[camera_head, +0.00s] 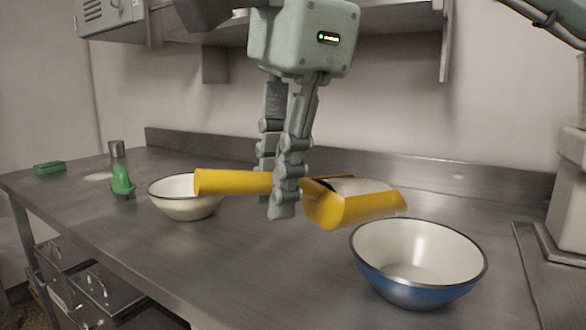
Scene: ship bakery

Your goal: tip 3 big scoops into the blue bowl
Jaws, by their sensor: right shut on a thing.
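My right gripper (278,205) is shut on the handle of a yellow scoop (232,182) and holds it above the metal counter. The scoop lies roughly level, its mouth toward the right, with a pale white load showing in it. The blue bowl (420,298), blue outside and white inside with a dark rim, stands upright on the counter to the right of and nearer than the scoop. A paler patch shows at its bottom; I cannot tell whether it is powder. A white bowl (182,208) stands left, partly hidden behind the scoop handle. My left gripper is out of view.
The metal counter (225,265) is clear between the bowls. A green object (122,181), a green block (50,168) and a small metal can (117,149) stand at the left. A raised metal edge runs along the back, and a shelf (385,25) hangs above. Equipment (568,205) stands at the right.

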